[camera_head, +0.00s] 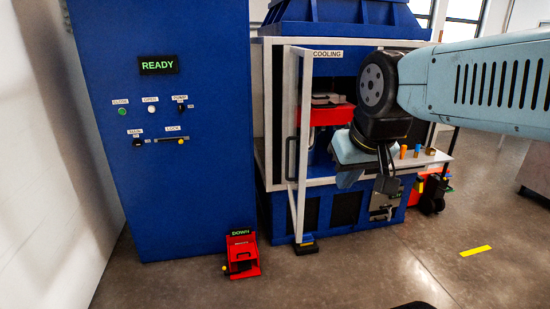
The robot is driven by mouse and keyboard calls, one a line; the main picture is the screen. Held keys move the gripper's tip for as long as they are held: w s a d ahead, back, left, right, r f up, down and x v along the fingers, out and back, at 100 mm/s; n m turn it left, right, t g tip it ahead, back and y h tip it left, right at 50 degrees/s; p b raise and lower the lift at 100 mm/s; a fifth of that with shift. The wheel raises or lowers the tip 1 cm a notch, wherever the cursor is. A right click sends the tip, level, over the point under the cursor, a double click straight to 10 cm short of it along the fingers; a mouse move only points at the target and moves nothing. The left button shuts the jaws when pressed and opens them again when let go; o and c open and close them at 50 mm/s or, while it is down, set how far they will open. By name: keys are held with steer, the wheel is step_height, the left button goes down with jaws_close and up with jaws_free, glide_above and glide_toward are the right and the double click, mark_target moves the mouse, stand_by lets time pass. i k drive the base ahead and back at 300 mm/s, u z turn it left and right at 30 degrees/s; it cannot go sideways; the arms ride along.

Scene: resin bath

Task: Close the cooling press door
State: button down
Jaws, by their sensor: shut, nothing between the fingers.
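The cooling press (345,205) is a blue machine with a white-edged opening and a COOLING sign. Its door (305,140) is a white frame standing open at the left of the opening, seen nearly edge-on. A dark handle (290,157) is on the door's left side. Inside the opening are a red block (330,114) and a grey part above it. My gripper (387,178) points down, shut and empty, in front of the right part of the press, to the right of the door and apart from it. My arm hides the upper right of the press.
A blue control cabinet (165,215) with a READY display stands at the left. A red pedal box (242,258) marked DOWN sits on the floor before it. A shelf (440,158) with small coloured pieces juts out at the press's right. Floor at front right is clear around a yellow strip (475,251).

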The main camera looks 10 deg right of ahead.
mark_target(300, 68)
steer(key=z, duration=0.05)
steer(key=i, duration=1)
steer(key=u, duration=0.05)
